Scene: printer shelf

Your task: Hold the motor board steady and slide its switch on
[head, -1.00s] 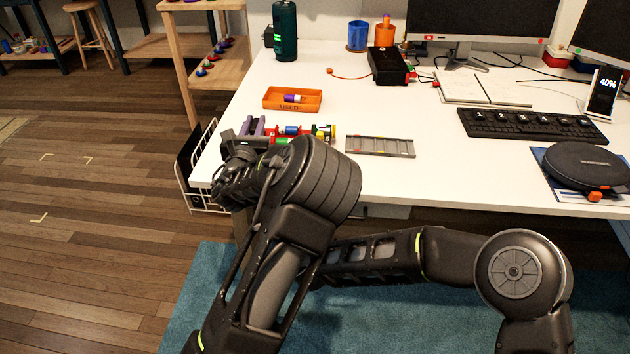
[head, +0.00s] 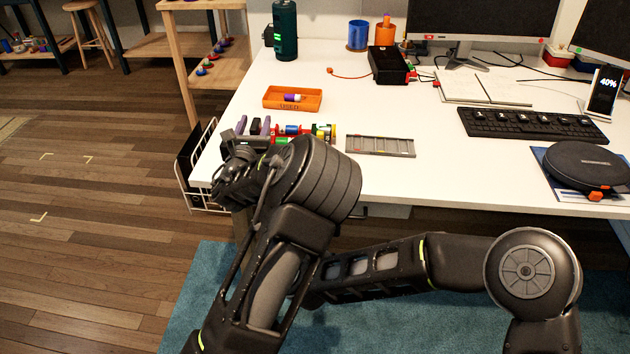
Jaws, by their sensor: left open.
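The motor board (head: 318,131) lies near the desk's front left edge, with red, green, blue and yellow parts showing. My left arm hides its near side, and its switch cannot be made out. My left gripper (head: 253,126) is at the board's left, with its two purple fingertips apart and a dark gap between them. I cannot tell whether it touches the board. My right arm reaches in from the lower right behind my left arm, and its gripper is hidden.
An orange tray (head: 293,108) holding a small purple-and-white cylinder lies behind the board. A grey slotted strip (head: 380,146) lies to its right. The desk middle is clear.

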